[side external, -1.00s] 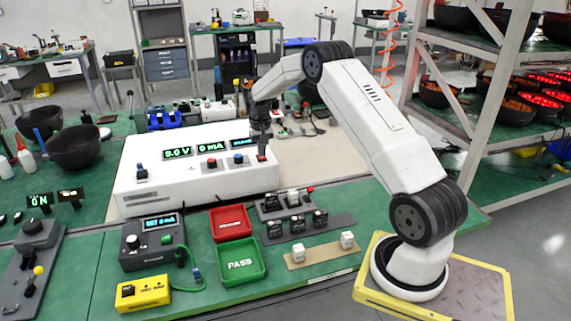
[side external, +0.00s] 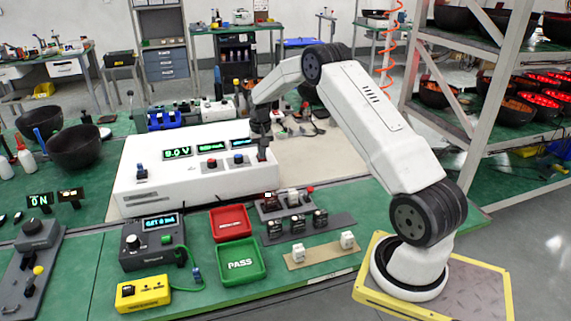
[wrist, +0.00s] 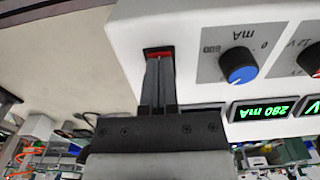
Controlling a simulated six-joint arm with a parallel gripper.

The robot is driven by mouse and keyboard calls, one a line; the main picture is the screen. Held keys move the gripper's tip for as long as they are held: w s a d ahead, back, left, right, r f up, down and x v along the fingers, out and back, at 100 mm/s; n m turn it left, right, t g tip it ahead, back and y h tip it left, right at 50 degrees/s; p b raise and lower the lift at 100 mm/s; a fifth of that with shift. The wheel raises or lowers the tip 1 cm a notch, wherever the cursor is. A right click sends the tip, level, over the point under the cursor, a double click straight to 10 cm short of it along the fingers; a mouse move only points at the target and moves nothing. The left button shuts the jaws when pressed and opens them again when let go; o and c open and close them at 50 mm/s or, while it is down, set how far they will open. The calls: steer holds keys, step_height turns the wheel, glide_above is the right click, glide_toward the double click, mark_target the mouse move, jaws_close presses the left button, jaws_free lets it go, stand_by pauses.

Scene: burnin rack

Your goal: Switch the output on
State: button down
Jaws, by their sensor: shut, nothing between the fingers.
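The white power supply (side external: 200,185) stands on the bench with lit displays, knobs and a red rocker-like switch at its right end. In the wrist view the red switch (wrist: 159,53) shows just beyond my fingertips, partly hidden by them. My gripper (side external: 262,157) is shut and empty, pointing down at that switch; it also shows in the wrist view (wrist: 160,64). I cannot tell whether the tips touch it. The left display (side external: 178,153) reads about 8.0 V. The wrist view shows a display (wrist: 263,110) reading 280 mA, upside down.
A blue knob (wrist: 238,66) sits close beside the switch. In front are a red tray (side external: 231,222), a green PASS tray (side external: 240,262), a dark meter box (side external: 150,240) and a yellow box (side external: 142,291). Black bowls (side external: 75,147) stand at left. The beige mat (side external: 335,155) has free room.

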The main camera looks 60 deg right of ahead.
steer(key=shift+r, duration=3.5)
steer(key=shift+a, duration=0.25)
steer(key=s+a+r+n, duration=0.1)
steer(key=s+a+n, duration=0.1)
steer(key=a, duration=0.8)
steer(key=s+a+f+n+t, duration=0.1)
steer(key=s+a+n, duration=0.6)
steer(key=s+a, duration=1.1)
steer(key=shift+s+a+f+t, duration=0.35)
steer(key=shift+a+t, duration=0.45)
steer(key=shift+a, duration=0.3)
